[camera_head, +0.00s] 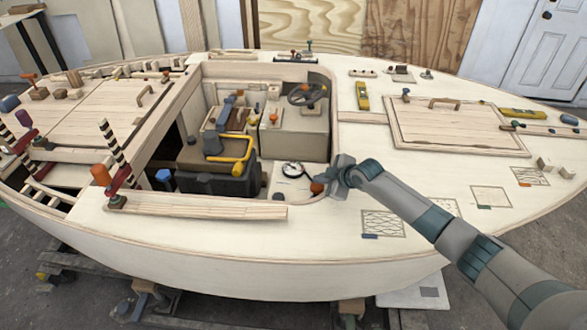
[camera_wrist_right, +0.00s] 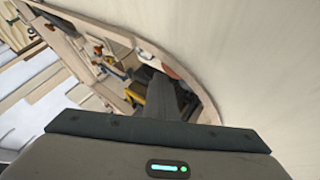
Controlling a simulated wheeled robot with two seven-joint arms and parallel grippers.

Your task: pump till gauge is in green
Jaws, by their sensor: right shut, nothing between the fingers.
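A round gauge with a white face (camera_head: 292,169) sits in the cockpit's near right corner. Its needle and any green band are too small to read. An orange-brown knob (camera_head: 317,187) is just right of the gauge; I cannot tell whether it belongs to the pump. My right gripper (camera_head: 330,180) is shut and empty, above the cockpit's right edge beside the knob; whether they touch is unclear. Its dark fingers (camera_wrist_right: 165,98) also show in the right wrist view, with a reddish-orange thing (camera_wrist_right: 171,70) partly hidden behind them. My left gripper is out of view.
A dark box with a yellow bent handle (camera_head: 236,152) stands left of the gauge. A steering wheel (camera_head: 307,95) is at the cockpit's back. A raised wooden rail (camera_head: 200,207) lies along the near edge.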

